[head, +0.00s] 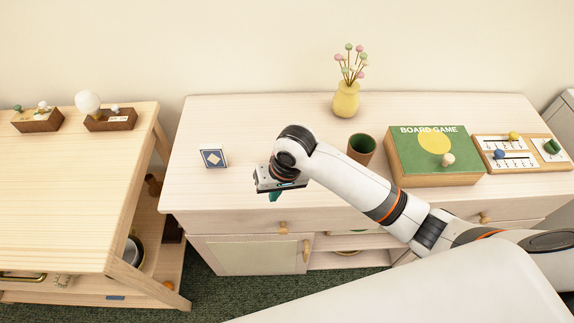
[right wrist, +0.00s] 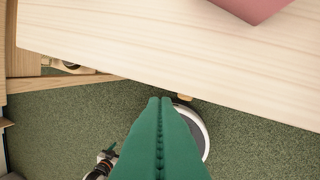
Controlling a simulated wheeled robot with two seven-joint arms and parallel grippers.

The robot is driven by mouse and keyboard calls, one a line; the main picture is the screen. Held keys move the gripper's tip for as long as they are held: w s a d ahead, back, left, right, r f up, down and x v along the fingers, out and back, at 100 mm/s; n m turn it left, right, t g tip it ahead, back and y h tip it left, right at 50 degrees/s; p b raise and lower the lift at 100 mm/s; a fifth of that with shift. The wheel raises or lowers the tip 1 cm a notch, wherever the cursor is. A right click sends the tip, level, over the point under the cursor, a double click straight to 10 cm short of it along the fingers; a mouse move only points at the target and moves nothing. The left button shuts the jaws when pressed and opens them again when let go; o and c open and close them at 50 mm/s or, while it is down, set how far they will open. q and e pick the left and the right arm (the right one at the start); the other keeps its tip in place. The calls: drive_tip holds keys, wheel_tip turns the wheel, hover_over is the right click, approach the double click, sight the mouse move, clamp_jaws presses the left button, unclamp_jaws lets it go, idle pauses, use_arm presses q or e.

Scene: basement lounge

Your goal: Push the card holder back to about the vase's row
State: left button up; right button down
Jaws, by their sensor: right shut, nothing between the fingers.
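The card holder (head: 213,156), with a blue and white diamond card face, stands near the left end of the light wood cabinet top (head: 260,130). The yellow vase (head: 346,100) with pink and green ball stems stands further back and to the right. My right gripper (head: 274,196) is to the right of the card holder and nearer the front edge, apart from it. Its green fingers, also in the right wrist view (right wrist: 160,130), are shut and empty, with floor showing around them past the cabinet edge.
A brown cup (head: 362,148) with a green inside, a green board game box (head: 435,160) and a score board (head: 520,152) stand to the right. A red thing (right wrist: 255,6) shows at the wrist view's top; I cannot tell what it is. Behind the card holder is clear.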

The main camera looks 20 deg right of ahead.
drive_tip(key=w+d+r+m+g+h, duration=0.1)
drive_tip(key=w+d+r+m+h, duration=0.25)
drive_tip(key=r, duration=0.35)
drive_tip(key=shift+n+y, duration=0.25)
drive_tip(key=shift+y, duration=0.2)
drive_tip(key=f, duration=0.6)
drive_tip(key=d+f+p, duration=0.1)
drive_tip(key=f, duration=0.2)
drive_tip(key=shift+w+f, duration=0.2)
drive_tip(key=shift+w, duration=0.1)
drive_tip(key=w, duration=0.3)
drive_tip(key=shift+d+f+p, duration=0.15)
drive_tip(key=shift+d+p, duration=0.25)
drive_tip(key=shift+w+d, duration=0.15)
drive_tip(key=shift+w, duration=0.35)
